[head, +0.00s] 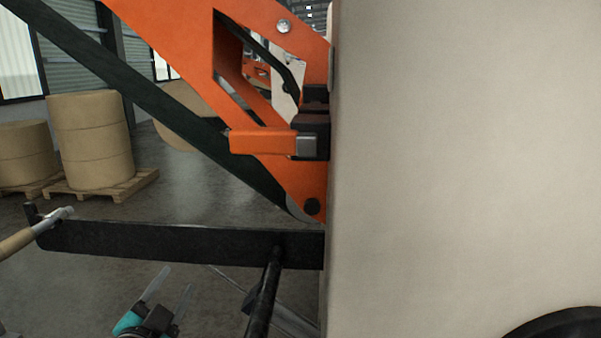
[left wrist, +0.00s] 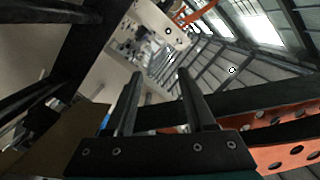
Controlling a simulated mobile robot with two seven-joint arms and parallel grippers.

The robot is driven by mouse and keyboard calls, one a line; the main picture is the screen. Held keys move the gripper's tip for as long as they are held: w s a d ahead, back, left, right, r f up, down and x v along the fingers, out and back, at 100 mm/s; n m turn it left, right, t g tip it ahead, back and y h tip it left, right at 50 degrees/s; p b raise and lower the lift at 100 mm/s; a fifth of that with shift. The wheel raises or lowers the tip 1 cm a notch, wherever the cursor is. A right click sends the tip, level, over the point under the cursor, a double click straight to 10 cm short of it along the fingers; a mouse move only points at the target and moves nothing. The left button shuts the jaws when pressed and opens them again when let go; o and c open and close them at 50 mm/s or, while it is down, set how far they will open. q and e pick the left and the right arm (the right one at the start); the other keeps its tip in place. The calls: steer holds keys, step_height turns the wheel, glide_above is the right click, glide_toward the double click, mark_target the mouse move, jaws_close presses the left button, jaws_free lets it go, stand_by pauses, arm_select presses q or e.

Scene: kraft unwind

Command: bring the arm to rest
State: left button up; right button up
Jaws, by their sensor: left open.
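My left gripper (head: 170,290) shows low in the head view, left of centre, with its two pale fingers apart and pointing up. Nothing is between the fingers. In the left wrist view the two dark fingers of the left gripper (left wrist: 158,95) stand apart and empty, with beams and the building's roof beyond them. The left gripper is below the black bar (head: 180,242) in the head view and appears clear of it, though the depth is hard to judge. My right gripper is not in view.
A large beige panel (head: 450,150) fills the right half. An orange frame (head: 265,140) with a dark diagonal belt stands beside it. A rod (head: 25,238) meets the bar's left end. Brown paper rolls (head: 90,140) stand on pallets (head: 105,188) behind. Open floor lies between.

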arm_select(q)
steer(key=s+d+f+n+g, duration=0.3)
steer(key=s+f+n+g, duration=0.35)
steer(key=s+f, duration=0.7)
steer(key=s+d+f+g, duration=0.2)
steer(key=s+g, duration=0.2)
steer(key=s, duration=0.3)
steer(key=s+d+f+g, duration=0.2)
steer(key=s+f+g, duration=0.1)
steer(key=s, duration=0.5)
step_height(320, 180, down, 29)
steer(key=g+b, duration=0.1)
steer(key=b, duration=0.7)
steer(key=s+a+f+g+b, duration=0.1)
steer(key=s+f+b, duration=0.3)
steer(key=s+f, duration=0.4)
steer(key=s+a+f+b, duration=0.2)
steer(key=s+f+b, duration=0.2)
steer(key=s+f, duration=0.4)
step_height(320, 180, down, 7)
steer(key=shift+s+r+g, duration=0.1)
steer(key=shift+s+g, duration=0.25)
steer(key=shift+s, duration=0.05)
steer(key=shift+s, duration=0.1)
